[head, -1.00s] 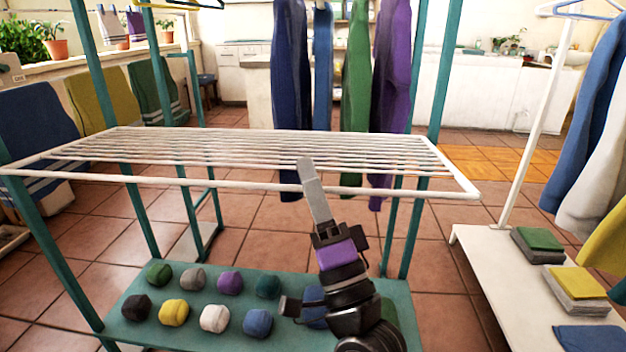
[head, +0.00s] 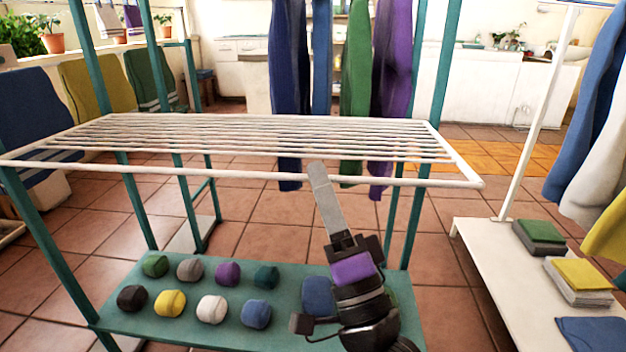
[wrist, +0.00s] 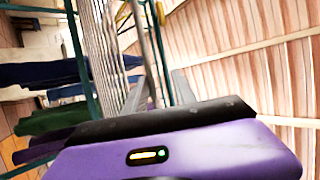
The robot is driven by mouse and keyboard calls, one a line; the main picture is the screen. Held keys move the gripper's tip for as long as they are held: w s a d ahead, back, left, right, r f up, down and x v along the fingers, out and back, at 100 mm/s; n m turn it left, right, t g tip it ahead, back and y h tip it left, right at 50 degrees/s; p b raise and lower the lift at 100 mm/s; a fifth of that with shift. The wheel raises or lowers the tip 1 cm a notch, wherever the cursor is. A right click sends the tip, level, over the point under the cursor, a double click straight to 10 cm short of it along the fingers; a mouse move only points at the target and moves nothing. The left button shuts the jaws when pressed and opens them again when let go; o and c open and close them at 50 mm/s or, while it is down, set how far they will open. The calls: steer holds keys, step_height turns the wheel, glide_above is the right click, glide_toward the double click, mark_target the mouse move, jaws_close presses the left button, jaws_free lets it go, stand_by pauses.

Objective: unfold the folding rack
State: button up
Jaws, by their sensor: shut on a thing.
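The folding rack (head: 455,160) is a white wire frame with many thin parallel bars. In the head view it stands out roughly level from a teal upright stand (head: 440,70), with its front rail toward me. My gripper (head: 318,170) is at this front rail, right of its middle, reaching up from below. In the wrist view the bars (wrist: 98,40) run up at the left, and a rail passes between my two fingers (wrist: 158,92). My gripper is shut on the rack's front rail. The exact contact is partly hidden by the fingers.
A teal lower shelf (head: 180,325) under the rack carries several coloured rolled bundles, close to my arm. Hanging clothes (head: 358,90) are behind the rack. A white stand (head: 480,265) with folded cloths is at the right. Tiled floor (head: 270,240) shows between them.

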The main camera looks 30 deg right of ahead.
steer(key=shift+b+v, duration=0.7)
steer(key=shift+v, duration=1)
steer(key=shift+r, duration=0.15)
steer(key=s+f+n+g, duration=0.5)
steer(key=s+f+n, duration=0.6)
steer(key=f, duration=0.5)
steer(key=s+a+f+n+g+y+p, duration=0.1)
steer(key=s+f+n+g, duration=0.15)
steer(key=s+f, duration=0.55)
steer(key=s+f+n+g+y+p, duration=0.1)
steer(key=s+f+g, duration=0.25)
steer(key=s, duration=0.85)
step_height(320, 180, up, 38)
steer(key=p, duration=3.7)
steer(key=shift+w+p, duration=0.3)
steer(key=shift+p, duration=0.05)
